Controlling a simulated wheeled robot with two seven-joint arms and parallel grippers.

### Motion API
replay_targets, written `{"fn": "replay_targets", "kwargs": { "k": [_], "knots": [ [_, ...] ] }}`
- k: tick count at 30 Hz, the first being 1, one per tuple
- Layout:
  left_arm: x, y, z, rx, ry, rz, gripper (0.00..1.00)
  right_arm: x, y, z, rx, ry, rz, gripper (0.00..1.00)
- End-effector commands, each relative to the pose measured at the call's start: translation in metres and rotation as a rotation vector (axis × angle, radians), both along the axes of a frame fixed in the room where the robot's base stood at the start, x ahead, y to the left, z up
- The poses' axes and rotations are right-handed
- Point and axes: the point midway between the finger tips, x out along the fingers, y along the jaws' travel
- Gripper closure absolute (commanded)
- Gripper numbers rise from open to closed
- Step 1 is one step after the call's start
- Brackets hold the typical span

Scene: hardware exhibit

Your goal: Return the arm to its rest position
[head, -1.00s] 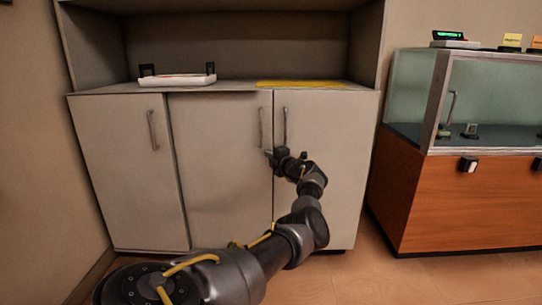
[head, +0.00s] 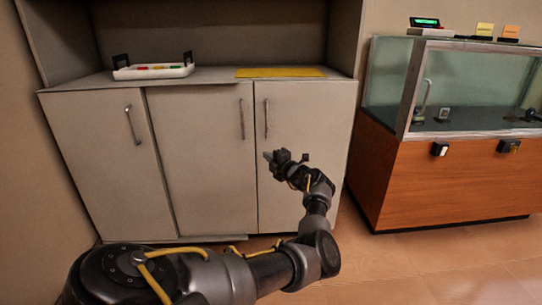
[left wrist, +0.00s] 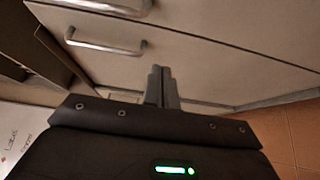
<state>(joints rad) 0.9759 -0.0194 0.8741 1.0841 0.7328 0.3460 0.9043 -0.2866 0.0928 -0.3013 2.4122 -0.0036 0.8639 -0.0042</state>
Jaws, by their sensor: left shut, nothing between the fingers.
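My left arm comes in from the bottom left of the head view and reaches toward the cabinet. My left gripper (head: 268,157) is in front of the right cabinet door (head: 305,140), below the door handles, and looks apart from them. In the left wrist view its two fingers (left wrist: 161,72) are together with nothing between them. My right gripper is not in view.
A white tray (head: 178,73) with coloured items and black handles stands on the counter, beside a yellow mat (head: 281,72). A glass display case (head: 460,85) on a wooden base (head: 440,190) stands at the right.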

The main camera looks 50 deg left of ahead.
Motion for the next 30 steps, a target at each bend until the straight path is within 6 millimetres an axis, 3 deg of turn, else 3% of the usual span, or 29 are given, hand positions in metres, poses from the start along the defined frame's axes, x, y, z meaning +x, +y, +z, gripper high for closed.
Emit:
{"fn": "replay_targets", "kwargs": {
  "k": [6, 18, 22, 26, 28, 30],
  "knots": [
    [0.002, -0.014, -0.001, 0.000, 0.001, 0.001, 1.00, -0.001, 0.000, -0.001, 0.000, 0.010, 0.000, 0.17],
    [0.002, -0.015, -0.001, 0.000, 0.005, 0.001, 1.00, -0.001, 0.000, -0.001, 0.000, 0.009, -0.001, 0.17],
    [0.001, -0.015, 0.007, 0.037, 0.088, 0.010, 1.00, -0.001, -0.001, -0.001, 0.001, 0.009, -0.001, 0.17],
    [-0.013, -0.012, 0.080, 0.224, 0.132, 0.066, 1.00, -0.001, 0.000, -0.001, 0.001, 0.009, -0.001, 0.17],
    [-0.024, -0.020, 0.131, 0.364, 0.142, 0.107, 1.00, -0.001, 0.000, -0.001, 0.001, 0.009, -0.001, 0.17],
    [-0.043, -0.040, 0.181, 0.539, 0.161, 0.159, 1.00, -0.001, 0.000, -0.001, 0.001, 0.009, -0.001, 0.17]
  ]
}}
